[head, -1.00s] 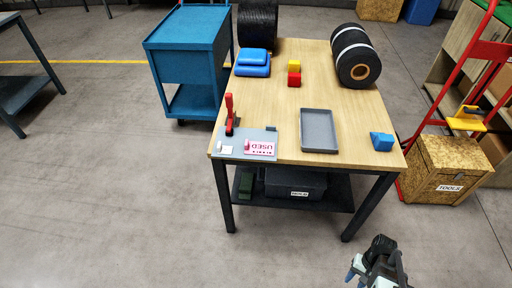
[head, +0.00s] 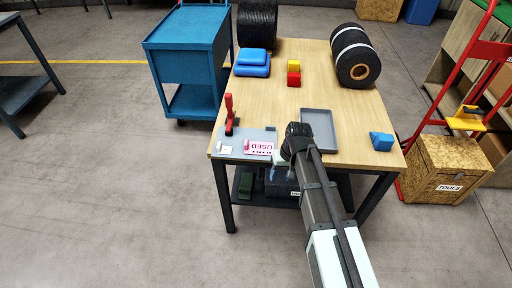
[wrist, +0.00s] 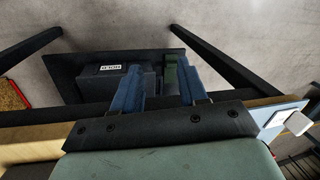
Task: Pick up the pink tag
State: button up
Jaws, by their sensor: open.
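The pink tag (head: 258,148), marked "USED", lies on a grey plate (head: 227,140) at the table's front left corner. A small white tag (head: 226,150) is to its left on the plate. My gripper (head: 264,169) is by the table's front edge, just in front of and right of the pink tag. In the wrist view its two blue fingers (wrist: 158,88) are apart with nothing between them. There the plate's edge (wrist: 275,118) shows at the right with a white piece (wrist: 297,122); the pink tag cannot be made out.
A red-handled clamp (head: 229,115) stands at the plate's back left. A grey tray (head: 328,142) is right of my gripper, partly behind my arm. A blue block (head: 381,141) lies farther right. A lower shelf (wrist: 65,68) holds a dark box (wrist: 105,88) and a green item (wrist: 171,80).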

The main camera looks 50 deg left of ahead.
jog(key=s+a+r, duration=0.3)
jog(key=a+r, duration=0.3)
jog(key=a, duration=0.1)
notch_tip(320, 180, up, 12)
jog(key=m+t+h, duration=0.1)
jog(key=m+t, duration=0.1)
jog(key=m, duration=0.1)
send_over(246, 142)
jog(key=f, duration=0.8)
jog(key=shift+w+a, duration=0.15)
jog(key=shift+w, duration=0.15)
jog(key=shift+s+f, duration=0.15)
jog(key=shift+f, duration=1.2)
jog(key=shift+s+f, duration=0.1)
jog(key=shift+f, duration=1.2)
grip_shut()
